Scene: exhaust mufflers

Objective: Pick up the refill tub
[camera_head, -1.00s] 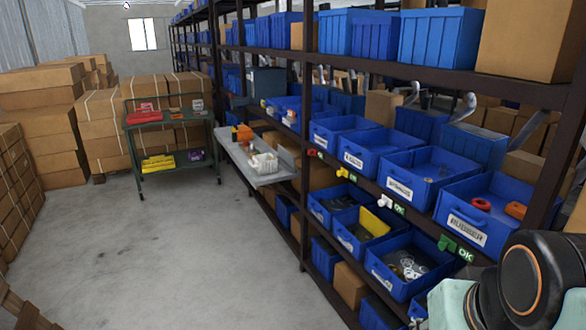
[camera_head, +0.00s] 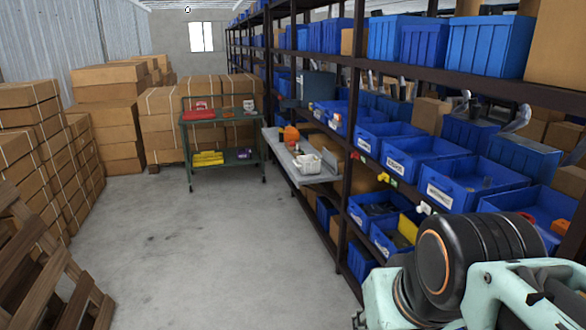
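I cannot tell for sure which thing is the refill tub. A small white container (camera_head: 308,163) stands on a grey pull-out shelf (camera_head: 318,178) that juts from the rack into the aisle. An orange rounded item (camera_head: 291,133) sits behind it on the same shelf. Part of my arm shows at the lower right, in front of the rack. My gripper is out of view, and nothing shows it touching any of these things.
A tall rack (camera_head: 351,130) with several blue bins (camera_head: 462,185) runs along the right. A green cart (camera_head: 222,150) holds red and yellow items ahead. Cardboard boxes (camera_head: 108,120) line the left and back. A wooden pallet (camera_head: 45,265) leans at lower left. The concrete floor (camera_head: 190,240) between is clear.

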